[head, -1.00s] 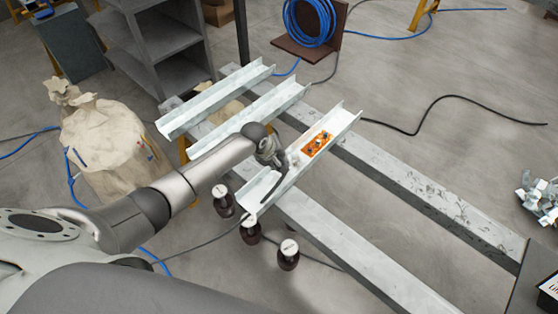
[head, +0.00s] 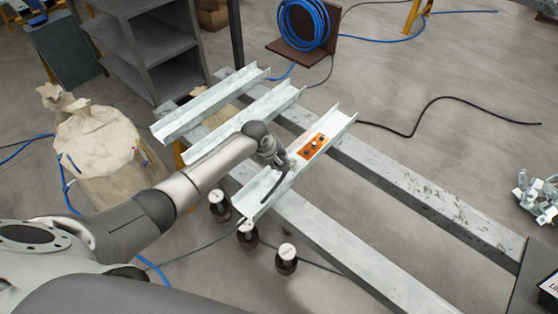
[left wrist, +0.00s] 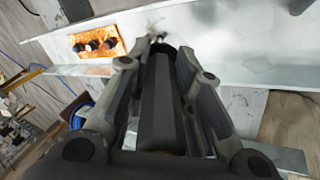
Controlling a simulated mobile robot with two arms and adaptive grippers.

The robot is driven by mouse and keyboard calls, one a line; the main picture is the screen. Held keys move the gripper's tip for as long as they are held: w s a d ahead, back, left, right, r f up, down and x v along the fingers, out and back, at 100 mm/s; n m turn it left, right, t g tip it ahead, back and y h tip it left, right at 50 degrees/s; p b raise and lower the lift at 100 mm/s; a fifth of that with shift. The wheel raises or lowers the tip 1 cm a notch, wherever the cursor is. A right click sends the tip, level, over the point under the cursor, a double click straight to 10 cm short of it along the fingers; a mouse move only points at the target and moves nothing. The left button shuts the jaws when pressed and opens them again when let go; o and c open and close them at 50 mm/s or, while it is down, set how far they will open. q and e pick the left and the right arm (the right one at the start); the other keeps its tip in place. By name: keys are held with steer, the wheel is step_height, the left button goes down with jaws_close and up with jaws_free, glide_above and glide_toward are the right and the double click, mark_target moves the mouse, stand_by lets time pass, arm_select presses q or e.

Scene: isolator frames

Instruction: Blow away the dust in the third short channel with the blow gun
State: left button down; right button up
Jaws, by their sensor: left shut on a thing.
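Three short grey channels lie side by side across the beams in the head view: the far one (head: 208,103), the middle one (head: 265,104) and the nearest one (head: 257,196). An orange plate with dark knobs (head: 313,146) sits in the nearest channel and also shows in the left wrist view (left wrist: 96,43). My left gripper (head: 281,161) is over the nearest channel, shut on the dark blow gun (left wrist: 161,100). The gun's thin dark nozzle (head: 272,187) angles down to the channel's near part. Dust cannot be clearly told from the channel's mottled surface. My right gripper is not in view.
Two long beams (head: 420,189) support the channels. Several dark bottles with white caps (head: 286,259) stand below the nearest channel's near end. A beige sack (head: 100,140) and grey shelves (head: 150,45) are at left. A blue hose coil (head: 305,25) stands behind.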

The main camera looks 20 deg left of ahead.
arm_select(q)
steer(key=shift+w, duration=0.2)
steer(key=shift+w+d+f+b, duration=0.1)
steer(key=shift+w+d+b, duration=0.15)
steer(key=shift+w+b, duration=0.2)
steer(key=shift+w, duration=0.2)
step_height(320, 180, up, 9)
steer(key=p, duration=0.9)
stand_by(0.6)
